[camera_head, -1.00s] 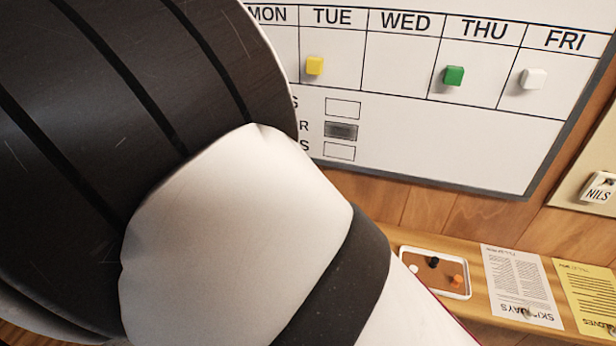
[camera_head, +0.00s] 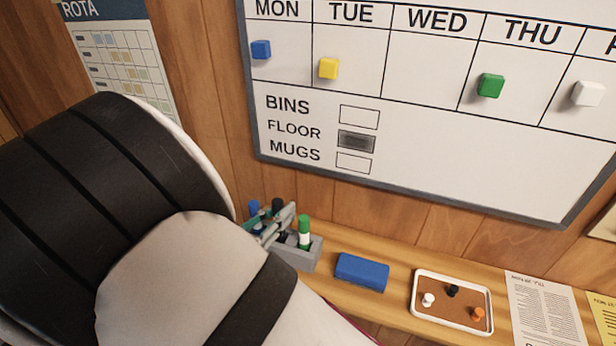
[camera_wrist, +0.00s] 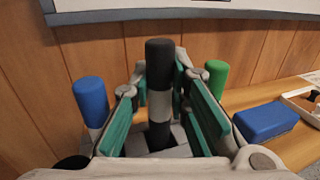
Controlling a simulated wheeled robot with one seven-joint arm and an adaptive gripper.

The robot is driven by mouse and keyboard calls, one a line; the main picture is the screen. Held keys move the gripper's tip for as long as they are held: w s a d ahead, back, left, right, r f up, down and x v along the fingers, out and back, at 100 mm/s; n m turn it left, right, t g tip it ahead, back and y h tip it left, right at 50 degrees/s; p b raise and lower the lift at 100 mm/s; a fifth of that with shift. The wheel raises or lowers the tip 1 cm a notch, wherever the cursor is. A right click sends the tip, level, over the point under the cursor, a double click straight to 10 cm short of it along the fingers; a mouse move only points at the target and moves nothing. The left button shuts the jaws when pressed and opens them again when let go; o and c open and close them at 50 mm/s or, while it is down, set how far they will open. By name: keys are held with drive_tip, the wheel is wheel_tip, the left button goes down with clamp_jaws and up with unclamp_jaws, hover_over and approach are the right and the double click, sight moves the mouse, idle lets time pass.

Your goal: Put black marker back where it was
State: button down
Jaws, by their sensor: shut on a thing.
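The black marker (camera_wrist: 158,95) stands upright between the fingers of my gripper (camera_wrist: 160,108) in the wrist view. My gripper is shut on it. Its lower end is at the grey marker holder (camera_head: 308,257); I cannot tell how deep it sits. In the head view my gripper (camera_head: 280,228) is at the holder, its fingers partly hiding the black marker (camera_head: 277,206). A blue marker (camera_wrist: 91,101) stands left of it and a green marker (camera_wrist: 215,77) right of it; the green one also shows in the head view (camera_head: 304,230).
A blue eraser (camera_head: 361,272) lies on the wooden shelf right of the holder. Further right are a white-rimmed tray (camera_head: 453,274) with pins and a printed sheet (camera_head: 543,308). The whiteboard (camera_head: 420,165) hangs above; its FLOOR box is filled in.

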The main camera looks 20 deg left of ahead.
drive_tip(key=shift+f, duration=1.05)
drive_tip(key=shift+f, duration=0.15)
drive_tip(key=c, duration=1.8)
unclamp_jaws()
drive_tip(key=shift+s+a, duration=0.15)
drive_tip(key=shift+s, duration=0.15)
drive_tip(key=b+v, duration=0.1)
drive_tip(key=v, duration=1)
drive_tip(key=shift+s, duration=0.15)
